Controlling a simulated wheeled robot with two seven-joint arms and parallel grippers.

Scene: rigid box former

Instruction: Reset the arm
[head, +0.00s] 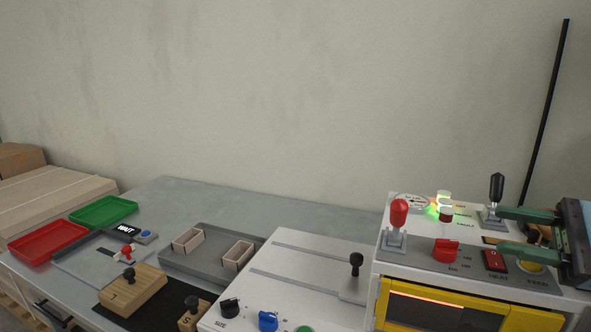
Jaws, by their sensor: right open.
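My right gripper (501,230) comes in from the right edge above the white machine (378,253). Its two green fingers are apart, with nothing seen between them at the tips. A black-handled lever (497,187) stands upright just beyond the upper fingertip; whether they touch I cannot tell. A red-knobbed lever (398,213) stands upright at the left of the same panel, clear of the gripper. My left gripper is not in view.
The panel has a red knob (446,250), a red switch (495,260) and a lit lamp (444,200). Left are a white sliding unit (300,262), a grey tray (205,265) with two small boxes, a red tray (47,243) and a green tray (103,211). The table's back middle is bare.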

